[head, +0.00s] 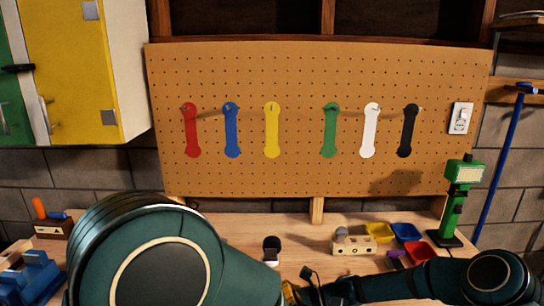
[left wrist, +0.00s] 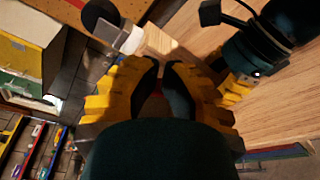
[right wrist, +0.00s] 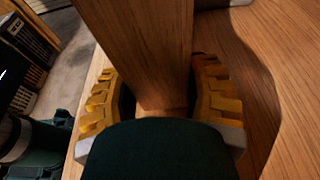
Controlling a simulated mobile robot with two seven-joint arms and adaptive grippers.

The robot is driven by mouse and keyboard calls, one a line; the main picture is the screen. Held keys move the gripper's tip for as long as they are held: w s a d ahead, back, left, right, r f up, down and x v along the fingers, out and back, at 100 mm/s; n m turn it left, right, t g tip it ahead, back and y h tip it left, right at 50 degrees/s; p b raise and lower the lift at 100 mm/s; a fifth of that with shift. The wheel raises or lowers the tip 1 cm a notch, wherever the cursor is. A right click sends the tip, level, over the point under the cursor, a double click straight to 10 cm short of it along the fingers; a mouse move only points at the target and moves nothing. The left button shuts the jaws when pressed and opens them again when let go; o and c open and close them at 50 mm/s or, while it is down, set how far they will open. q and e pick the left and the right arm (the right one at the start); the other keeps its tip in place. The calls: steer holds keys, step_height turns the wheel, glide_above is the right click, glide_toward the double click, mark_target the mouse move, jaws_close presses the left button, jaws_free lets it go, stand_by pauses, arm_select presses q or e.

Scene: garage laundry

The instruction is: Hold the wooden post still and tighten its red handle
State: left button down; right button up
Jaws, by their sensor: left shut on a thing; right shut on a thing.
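The wooden post (right wrist: 145,45) stands between the yellow-padded fingers of my right gripper (right wrist: 160,105) in the right wrist view, and the gripper is shut on it. My left gripper (left wrist: 160,75) is shut in the left wrist view. A dim reddish sliver, apparently the red handle (left wrist: 157,90), shows between its dark fingertips; most of it is hidden. Yellow parts of my right gripper (left wrist: 235,90) show just to the right there.
A dark-topped pale object (head: 272,248) stands on the bench behind the grippers. Yellow, blue and red bins (head: 405,231), a wooden block (head: 353,245) and a green device (head: 462,185) are at right. A pegboard (head: 300,80) with several coloured wrenches hangs behind. A blue tool stands at left.

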arm_select(q)
steer(key=shift+d, duration=0.1)
steer(key=a+v, duration=0.1)
steer(key=v, duration=0.4)
steer(key=shift+s+d+f, duration=0.2)
steer(key=shift+s+d, duration=0.05)
steer(key=shift+s, duration=0.3)
steer(key=w+a+r, duration=0.1)
steer(key=w+r, duration=0.2)
steer(key=w, duration=0.3)
steer(key=shift+a, duration=0.2)
stand_by(0.6)
steer(key=shift+a+f, duration=0.35)
steer(key=shift+f, duration=0.05)
stand_by(1.1)
steer(key=shift+d+f, duration=0.45)
steer(key=shift+f, duration=0.05)
stand_by(0.5)
